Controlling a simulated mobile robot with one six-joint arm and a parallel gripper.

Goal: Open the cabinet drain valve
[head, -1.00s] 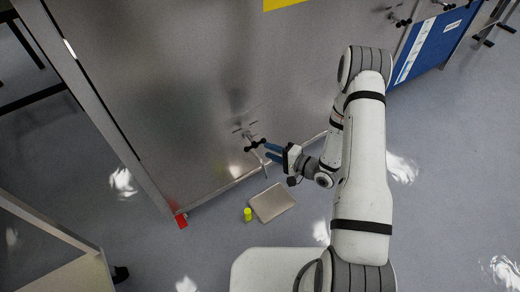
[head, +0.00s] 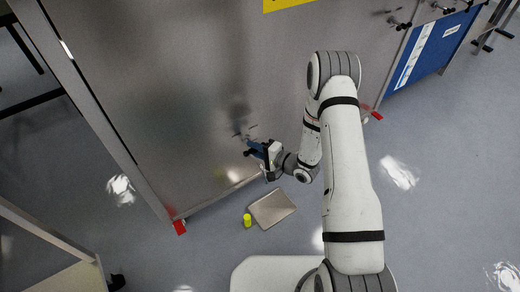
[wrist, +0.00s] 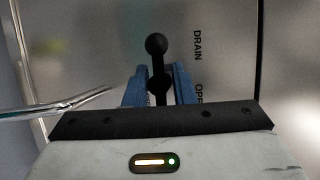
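The drain valve's black handle with round knobs (wrist: 156,44) stands out from the steel cabinet face in the wrist view. In the head view a small part of the handle (head: 247,153) shows at the tip of my gripper, and the rest is hidden behind it. My gripper (head: 255,149) has blue fingers and is at the valve, low on the cabinet front. In the wrist view its two fingers (wrist: 159,86) stand apart, one on each side of the handle's hub. Contact between them cannot be told.
The steel cabinet (head: 170,90) fills the left and middle. Lettering "DRAIN" (wrist: 197,45) is right of the handle. A silver pipe (wrist: 70,102) shows at left. Open floor lies right.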

